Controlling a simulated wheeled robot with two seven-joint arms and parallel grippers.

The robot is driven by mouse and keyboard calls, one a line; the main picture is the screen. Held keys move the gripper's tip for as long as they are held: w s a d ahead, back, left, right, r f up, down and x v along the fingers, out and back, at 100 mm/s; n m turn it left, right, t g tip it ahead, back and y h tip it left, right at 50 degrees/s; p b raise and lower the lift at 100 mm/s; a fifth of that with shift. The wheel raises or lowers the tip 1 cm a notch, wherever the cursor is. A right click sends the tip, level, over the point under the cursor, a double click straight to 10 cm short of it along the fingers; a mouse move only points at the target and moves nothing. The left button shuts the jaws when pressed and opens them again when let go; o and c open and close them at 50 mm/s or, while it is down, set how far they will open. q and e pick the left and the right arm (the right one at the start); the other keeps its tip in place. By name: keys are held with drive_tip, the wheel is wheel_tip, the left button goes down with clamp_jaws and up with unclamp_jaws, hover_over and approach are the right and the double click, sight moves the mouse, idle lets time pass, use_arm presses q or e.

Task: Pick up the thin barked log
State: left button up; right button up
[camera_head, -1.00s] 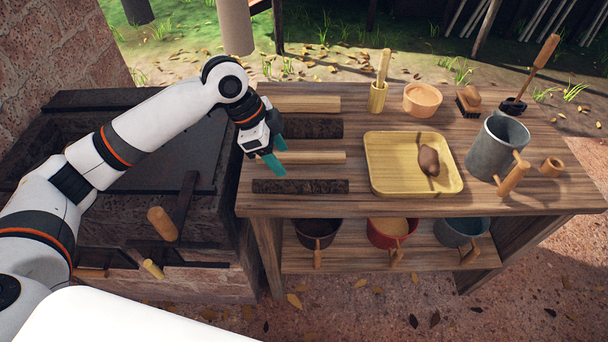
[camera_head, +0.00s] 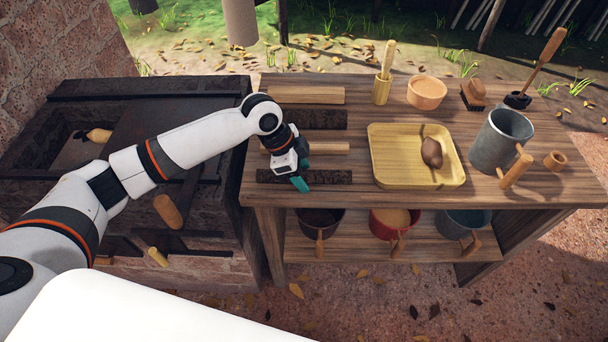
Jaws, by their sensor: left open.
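The thin barked log (camera_head: 328,177) is dark and rough and lies crosswise near the table's front edge, at the left end of the tabletop. My left gripper (camera_head: 300,182) is open, with its teal fingers pointing down over the left part of this log. The fingers hide a bit of the log, and I cannot tell whether they touch it. A thicker dark barked log (camera_head: 318,119) lies farther back. A thin pale log (camera_head: 330,148) lies between the two, partly behind my gripper. A thicker pale log (camera_head: 306,95) lies at the back. My right gripper is out of view.
On the wooden table (camera_head: 385,203), a yellow tray (camera_head: 385,181) holds a brown lump (camera_head: 432,152) right of the logs. A metal mug (camera_head: 487,145) stands farther right. Pots (camera_head: 320,222) sit on the lower shelf. A dark stove (camera_head: 110,140) is at left.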

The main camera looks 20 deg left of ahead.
use_arm(q)
drive_tip(key=shift+r, duration=0.1)
drive_tip(key=c, duration=1.1)
